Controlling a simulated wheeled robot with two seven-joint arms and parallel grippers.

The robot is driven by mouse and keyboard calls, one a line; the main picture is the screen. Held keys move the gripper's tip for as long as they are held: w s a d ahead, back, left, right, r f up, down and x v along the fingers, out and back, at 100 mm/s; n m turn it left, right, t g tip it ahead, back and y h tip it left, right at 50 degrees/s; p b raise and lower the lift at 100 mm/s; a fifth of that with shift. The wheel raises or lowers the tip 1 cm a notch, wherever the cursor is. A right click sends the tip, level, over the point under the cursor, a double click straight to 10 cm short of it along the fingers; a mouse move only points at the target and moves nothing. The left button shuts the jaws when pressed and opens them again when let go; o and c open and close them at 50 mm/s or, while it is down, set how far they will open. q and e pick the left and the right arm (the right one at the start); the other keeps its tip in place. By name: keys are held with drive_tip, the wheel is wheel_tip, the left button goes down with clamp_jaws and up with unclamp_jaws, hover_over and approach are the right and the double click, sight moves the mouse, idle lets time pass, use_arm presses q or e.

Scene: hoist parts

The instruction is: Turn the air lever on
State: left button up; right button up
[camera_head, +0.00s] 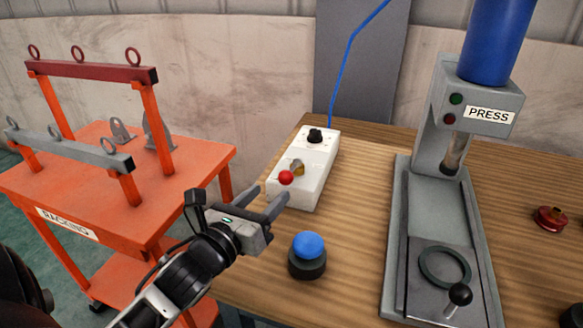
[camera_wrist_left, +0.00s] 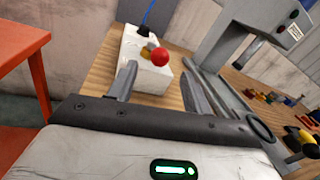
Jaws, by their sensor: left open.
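The air lever's red ball knob (camera_head: 285,177) sits at the near side of a brass valve (camera_head: 297,167) on top of a white box (camera_head: 314,184) at the left end of the wooden bench. In the left wrist view the red knob (camera_wrist_left: 160,57) shows between and just beyond the fingertips, with the brass fitting (camera_wrist_left: 146,51) to its left. My left gripper (camera_head: 278,196) is open and empty, at the near end of the box, its fingers pointing toward the knob. I cannot tell whether it touches anything. My right gripper is not in view.
A blue push button (camera_head: 308,246) on a black base stands right of my left gripper. The grey press (camera_head: 435,230) stands further right. An orange racking cart (camera_head: 190,160) is at the left. A blue hose (camera_head: 346,50) rises behind the box's black fitting (camera_head: 315,135).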

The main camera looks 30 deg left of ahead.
sight(290, 172)
use_arm(q)
drive_tip(key=w, duration=0.9)
drive_tip(key=shift+w+a+p, duration=0.15)
drive_tip(key=shift+w+p, duration=0.05)
drive_tip(key=shift+p, duration=0.15)
clamp_jaws()
